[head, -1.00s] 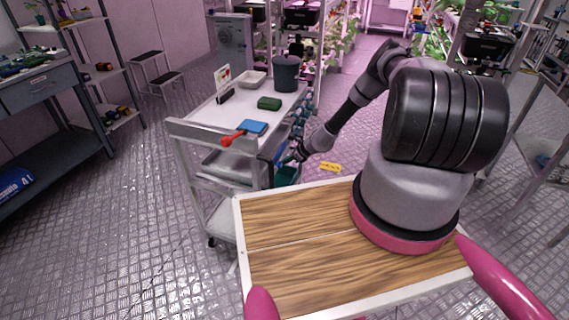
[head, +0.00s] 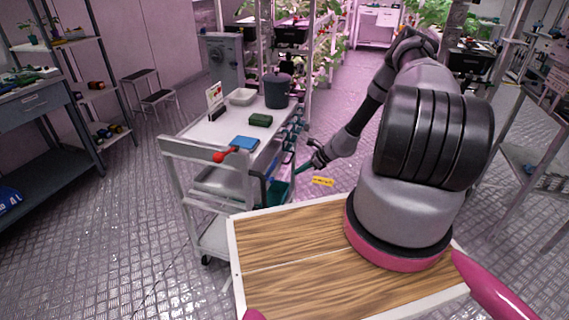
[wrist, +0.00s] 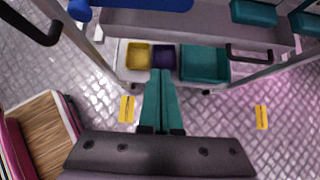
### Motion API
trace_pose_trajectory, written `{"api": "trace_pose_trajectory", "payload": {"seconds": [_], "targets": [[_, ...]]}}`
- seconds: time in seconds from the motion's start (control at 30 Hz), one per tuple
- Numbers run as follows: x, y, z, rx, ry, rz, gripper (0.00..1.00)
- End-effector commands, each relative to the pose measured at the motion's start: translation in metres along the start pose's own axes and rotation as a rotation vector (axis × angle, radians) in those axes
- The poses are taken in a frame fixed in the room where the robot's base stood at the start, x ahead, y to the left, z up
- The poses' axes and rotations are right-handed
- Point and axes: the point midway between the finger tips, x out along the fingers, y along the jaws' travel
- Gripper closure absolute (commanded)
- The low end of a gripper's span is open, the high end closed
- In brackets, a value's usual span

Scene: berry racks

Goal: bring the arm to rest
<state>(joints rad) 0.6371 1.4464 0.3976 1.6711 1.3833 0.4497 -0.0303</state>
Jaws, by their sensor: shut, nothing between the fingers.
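My arm reaches out over the floor to the right of the white cart (head: 205,149). My gripper (head: 299,170) hangs beside the cart's near right side in the head view, low and apart from my wooden deck. In the wrist view my gripper (wrist: 161,72) shows two teal fingers pressed together with nothing between them. Ahead of the fingertips are a yellow bin (wrist: 138,56), a purple bin (wrist: 164,57) and a teal bin (wrist: 204,64) on a low shelf. I cannot tell the exact gap to them.
The cart's top holds a blue item (head: 244,142), a dark green box (head: 261,120), a white tray (head: 242,97) and a dark bucket (head: 277,90). A shelf rack (head: 545,130) stands at the right. Yellow floor markers (head: 323,181) lie on clear metal floor.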

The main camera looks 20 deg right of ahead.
Motion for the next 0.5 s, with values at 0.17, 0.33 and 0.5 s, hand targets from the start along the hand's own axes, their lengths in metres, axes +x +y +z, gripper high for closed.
{"api": "trace_pose_trajectory", "payload": {"seconds": [0.17, 0.33, 0.5], "targets": [[-0.009, -0.004, 0.009, -0.03, 0.002, 0.0, 1.0], [-0.049, -0.02, 0.06, -0.203, 0.014, 0.007, 1.0], [-0.107, -0.025, 0.134, -0.451, 0.042, 0.027, 1.0]]}}
